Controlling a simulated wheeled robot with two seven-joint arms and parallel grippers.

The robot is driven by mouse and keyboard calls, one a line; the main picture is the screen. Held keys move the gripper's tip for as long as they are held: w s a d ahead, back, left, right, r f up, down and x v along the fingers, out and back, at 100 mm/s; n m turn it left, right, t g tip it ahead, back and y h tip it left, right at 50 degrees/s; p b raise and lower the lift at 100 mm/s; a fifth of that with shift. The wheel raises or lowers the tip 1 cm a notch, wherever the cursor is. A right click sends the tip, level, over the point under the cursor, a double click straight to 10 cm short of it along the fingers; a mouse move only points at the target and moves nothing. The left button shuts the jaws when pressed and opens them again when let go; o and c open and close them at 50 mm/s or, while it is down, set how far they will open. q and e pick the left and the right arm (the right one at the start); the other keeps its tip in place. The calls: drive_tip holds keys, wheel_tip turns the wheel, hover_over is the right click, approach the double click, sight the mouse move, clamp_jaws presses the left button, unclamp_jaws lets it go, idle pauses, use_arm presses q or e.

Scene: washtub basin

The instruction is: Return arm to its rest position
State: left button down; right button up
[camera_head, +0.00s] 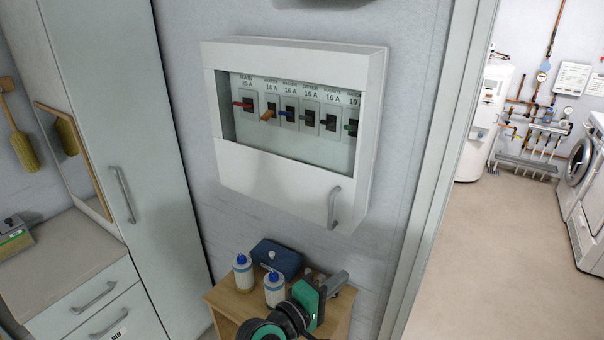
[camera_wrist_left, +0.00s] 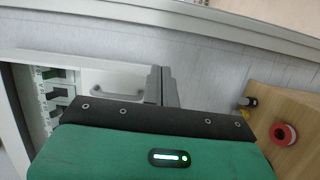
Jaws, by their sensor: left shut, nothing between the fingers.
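My left gripper (camera_head: 336,283) is low in the head view, in front of the wall and over the small wooden stand. Its fingers (camera_wrist_left: 161,86) are together and empty in the left wrist view, apart from the breaker box. The white breaker box (camera_head: 377,110) hangs on the wall above it. My right gripper is not in view.
The wooden stand (camera_head: 222,300) holds two blue-capped white bottles (camera_head: 243,274) (camera_head: 274,290) and a dark blue case (camera_head: 277,257), close to my arm. A tall cabinet (camera_head: 125,110) and drawers stand left. A doorway opens right onto clear floor (camera_head: 480,260).

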use_arm(q)
drive_tip(key=s+a+f+m+g+y, duration=0.25)
drive_tip(key=s+a+f+y, duration=0.2)
drive_tip(key=a+f, duration=0.3)
drive_tip(key=s+a+f+m+g+y, duration=0.1)
drive_tip(key=s+a+f+m+y, duration=0.2)
drive_tip(key=s+a+f, duration=0.4)
drive_tip(key=s+a+f+m+g+y, duration=0.2)
drive_tip(key=s+a+y, duration=0.1)
drive_tip(key=s+a, duration=0.5)
drive_tip(key=s+a+f+m+g+y, duration=0.2)
drive_tip(key=s+a+y, duration=0.3)
drive_tip(key=a, duration=0.6)
wheel_tip(320, 180, down, 28)
drive_tip(key=g+h, duration=0.1)
drive_tip(key=h, duration=0.1)
drive_tip(key=s+a+f+g, duration=0.1)
drive_tip(key=s+a+f, duration=0.2)
drive_tip(key=s+f, duration=1.8)
drive_tip(key=shift+f+y, duration=0.35)
drive_tip(key=shift+f, duration=0.5)
